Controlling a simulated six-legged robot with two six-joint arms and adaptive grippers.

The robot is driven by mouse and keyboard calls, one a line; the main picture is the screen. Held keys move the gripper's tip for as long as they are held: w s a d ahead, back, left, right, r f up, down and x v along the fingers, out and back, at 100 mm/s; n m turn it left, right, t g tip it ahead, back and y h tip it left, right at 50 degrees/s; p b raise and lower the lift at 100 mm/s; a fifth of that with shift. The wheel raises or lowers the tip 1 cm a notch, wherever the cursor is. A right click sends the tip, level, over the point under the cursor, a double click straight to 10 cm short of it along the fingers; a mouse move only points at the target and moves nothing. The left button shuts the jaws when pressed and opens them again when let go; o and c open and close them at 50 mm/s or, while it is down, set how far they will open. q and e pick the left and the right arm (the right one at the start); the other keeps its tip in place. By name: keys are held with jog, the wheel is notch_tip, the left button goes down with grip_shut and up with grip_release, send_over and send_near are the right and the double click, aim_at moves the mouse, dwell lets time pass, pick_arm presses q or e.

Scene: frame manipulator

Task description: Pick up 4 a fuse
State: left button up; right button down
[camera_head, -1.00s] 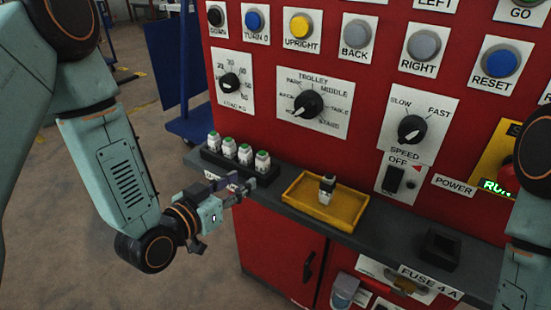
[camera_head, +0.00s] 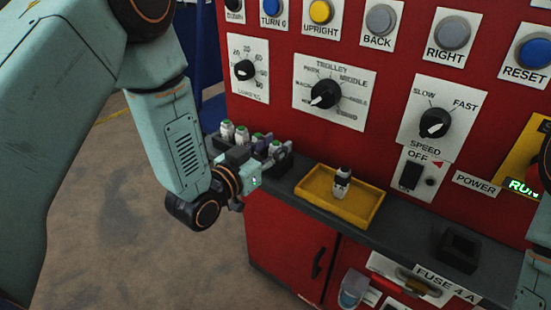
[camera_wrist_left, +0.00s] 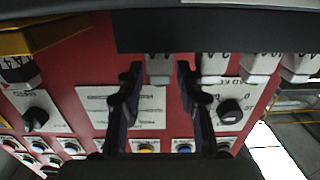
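Several white fuses with green tops (camera_head: 242,135) stand upright in a black rack (camera_head: 285,168) at the left end of the grey shelf. My left gripper (camera_head: 272,156) is at the right part of this rack and partly covers it. In the left wrist view its two fingers (camera_wrist_left: 158,75) are spread, with one white fuse (camera_wrist_left: 159,68) showing between their tips and no clear grip on it. A fuse with a black top (camera_head: 341,183) stands in the yellow tray (camera_head: 313,196). My right gripper is out of view; only part of that arm shows at the right edge.
The red control panel (camera_head: 290,60) with knobs and buttons rises right behind the shelf. A black square socket (camera_head: 457,249) sits on the shelf at the right, above the "FUSE 4 A" label (camera_head: 445,285). Open floor lies at the left.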

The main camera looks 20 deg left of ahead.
pick_arm(q)
jog(key=shift+w+d, duration=0.3)
jog(key=shift+w, duration=0.25)
jog(key=shift+a+f, duration=0.1)
jog(key=shift+a, duration=0.05)
jog(key=shift+s, duration=0.1)
jog(key=shift+c, duration=0.8)
grip_shut()
